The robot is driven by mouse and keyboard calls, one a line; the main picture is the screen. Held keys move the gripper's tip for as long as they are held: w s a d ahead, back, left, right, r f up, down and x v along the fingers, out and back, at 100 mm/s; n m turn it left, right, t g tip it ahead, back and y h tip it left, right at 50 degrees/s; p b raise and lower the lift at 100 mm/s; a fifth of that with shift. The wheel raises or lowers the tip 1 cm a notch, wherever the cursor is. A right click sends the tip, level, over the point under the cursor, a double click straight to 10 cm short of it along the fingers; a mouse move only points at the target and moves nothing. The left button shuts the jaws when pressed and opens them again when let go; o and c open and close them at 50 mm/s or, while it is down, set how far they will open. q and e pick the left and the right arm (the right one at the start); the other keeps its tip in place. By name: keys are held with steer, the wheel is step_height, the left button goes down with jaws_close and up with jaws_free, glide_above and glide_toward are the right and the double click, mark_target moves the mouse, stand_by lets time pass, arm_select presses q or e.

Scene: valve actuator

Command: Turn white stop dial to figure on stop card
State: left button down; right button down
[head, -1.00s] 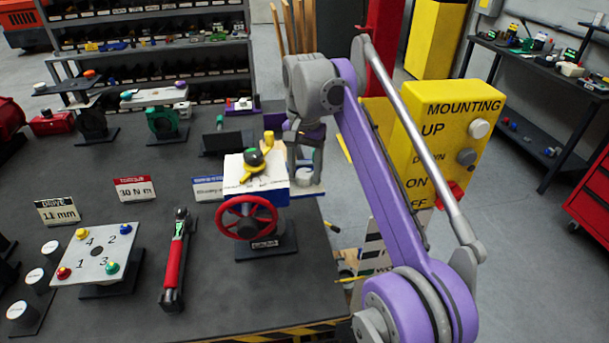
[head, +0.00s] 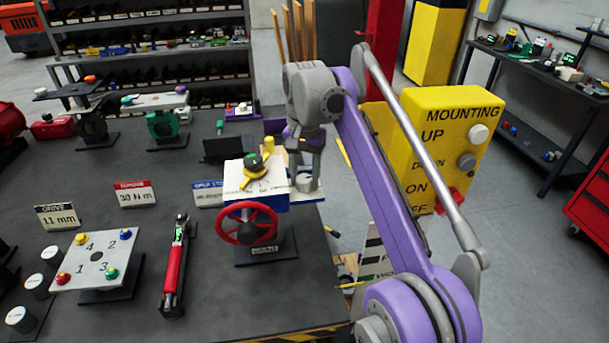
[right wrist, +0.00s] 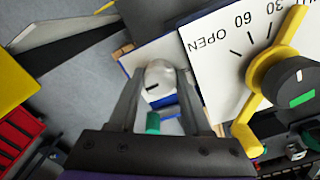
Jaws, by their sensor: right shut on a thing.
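The white stop dial (right wrist: 158,74) sits on a small blue-edged ledge beside the actuator's white face plate, with a dark mark on its side. It also shows in the head view (head: 304,181). My right gripper (head: 305,176) reaches down onto it, one finger on each side, and is shut on it. The stop card (head: 208,193), with a blue header, stands left of the actuator; its figure is hidden or too small to read. My left gripper is not in view.
The valve actuator (head: 266,205) carries a yellow pointer (head: 258,176) over its scale and a red handwheel (head: 246,223). Other cards, a red torque tool (head: 175,265) and a numbered plate (head: 97,257) stand to the left. A yellow control box (head: 440,140) is at right.

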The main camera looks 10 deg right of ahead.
mark_target(305, 178)
steer(key=n+p, duration=0.1)
steer(key=n, duration=0.2)
steer(key=shift+r+n, duration=0.15)
steer(key=shift+n, duration=0.15)
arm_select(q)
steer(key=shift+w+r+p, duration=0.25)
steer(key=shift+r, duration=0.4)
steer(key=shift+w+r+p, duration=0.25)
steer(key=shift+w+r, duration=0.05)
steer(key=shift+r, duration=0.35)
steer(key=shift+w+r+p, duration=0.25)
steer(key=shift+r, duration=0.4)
arm_select(e)
steer(key=shift+n, duration=1.8)
steer(key=c, duration=0.6)
jaws_free()
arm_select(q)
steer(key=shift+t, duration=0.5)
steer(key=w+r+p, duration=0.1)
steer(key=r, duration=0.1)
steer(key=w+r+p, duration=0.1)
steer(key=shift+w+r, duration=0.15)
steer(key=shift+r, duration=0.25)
arm_select(e)
step_height(305, 178, up, 11)
steer(key=shift+f, duration=0.2)
